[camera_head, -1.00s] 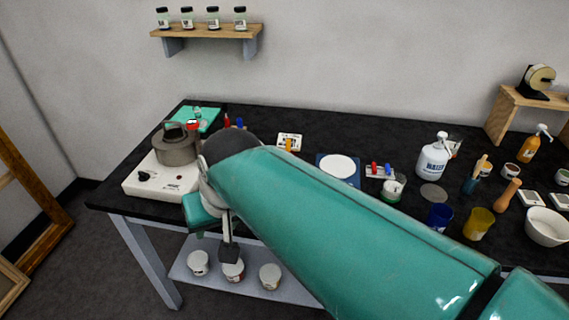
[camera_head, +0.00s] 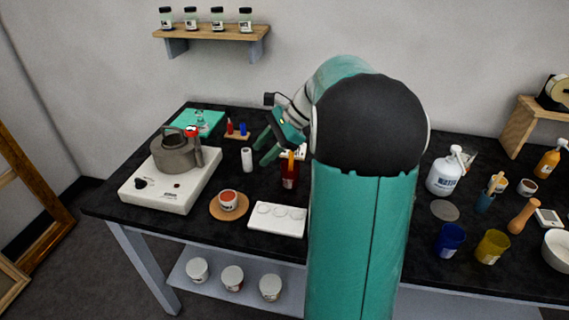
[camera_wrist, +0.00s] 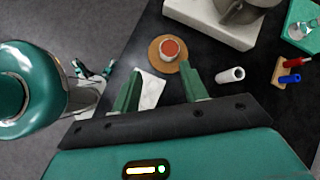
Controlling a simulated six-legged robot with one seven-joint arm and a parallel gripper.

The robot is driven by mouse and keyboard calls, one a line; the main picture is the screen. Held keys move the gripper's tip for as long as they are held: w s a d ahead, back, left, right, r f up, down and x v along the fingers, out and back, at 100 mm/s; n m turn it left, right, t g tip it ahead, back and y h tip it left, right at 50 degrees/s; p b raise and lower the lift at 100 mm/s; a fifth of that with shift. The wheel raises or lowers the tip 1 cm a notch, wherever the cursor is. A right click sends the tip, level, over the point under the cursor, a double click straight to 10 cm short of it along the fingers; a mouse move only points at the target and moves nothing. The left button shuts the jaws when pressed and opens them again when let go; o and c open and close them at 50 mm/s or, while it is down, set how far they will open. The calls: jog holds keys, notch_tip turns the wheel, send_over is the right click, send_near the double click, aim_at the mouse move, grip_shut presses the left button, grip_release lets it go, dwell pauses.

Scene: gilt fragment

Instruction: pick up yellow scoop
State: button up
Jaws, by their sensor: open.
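A yellow upright handle (camera_head: 291,163), which looks like the yellow scoop, stands in a dark red cup (camera_head: 289,181) near the middle of the bench in the head view. Its lower end is hidden in the cup. I cannot make it out in the wrist view. My gripper (camera_head: 265,148) is open and empty, pointing down above the bench just left of the cup. In the wrist view my gripper (camera_wrist: 160,70) has its two green fingers well apart, with the white palette (camera_wrist: 151,88) showing between them, lower down.
A hot plate (camera_head: 150,195) with a grey pot (camera_head: 172,155) stands left. My arm hides the bench's middle.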

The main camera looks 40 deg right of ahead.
jog(key=d+f+m+t+y, duration=0.2)
jog(key=d+f+m, duration=0.25)
jog(key=d, duration=0.55)
jog(key=m+t, duration=0.3)
jog(key=m, duration=0.2)
send_near(291, 167)
jog(key=d+r, duration=0.2)
jog(key=r, duration=0.1)
jog(key=shift+d+r, duration=0.2)
jog(key=shift+d, duration=0.15)
jog(key=shift+w+d+f+m+y, duration=0.1)
jog(key=shift+f+m+y, duration=0.1)
jog(key=shift+m+y, duration=0.15)
jog(key=shift+t, duration=0.3)
jog(key=shift+x, duration=6.7)
jog(key=shift+r, duration=0.1)
jog(key=shift+c, duration=0.4)
grip_shut()
